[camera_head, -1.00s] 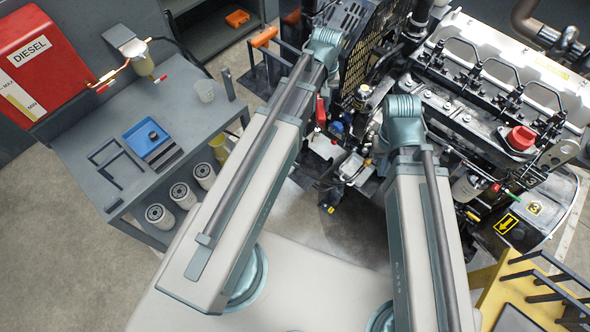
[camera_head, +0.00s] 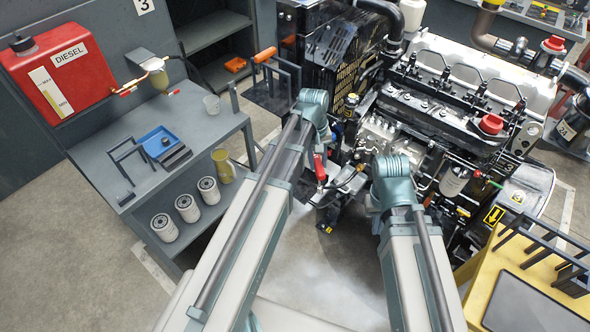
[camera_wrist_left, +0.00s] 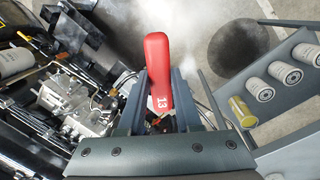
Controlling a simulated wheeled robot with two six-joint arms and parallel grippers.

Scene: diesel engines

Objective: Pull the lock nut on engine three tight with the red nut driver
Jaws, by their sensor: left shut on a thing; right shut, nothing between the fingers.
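The red nut driver (camera_wrist_left: 156,62), marked 13, is held between the fingers of my left gripper (camera_wrist_left: 163,88) in the left wrist view. Its red handle also shows in the head view (camera_head: 320,168), in front of the engine's left end. Its working end is hidden. I cannot make out the lock nut among the fittings. My right arm is in front of the engine; its gripper is hidden behind its own wrist and elbow.
A grey bench (camera_head: 100,150) with a blue tray (camera_head: 160,142) stands at left, white filters (camera_head: 187,208) below it. A red diesel tank (camera_head: 60,70) hangs behind. A yellow cart (camera_head: 480,290) is at lower right. Open floor lies between bench and engine.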

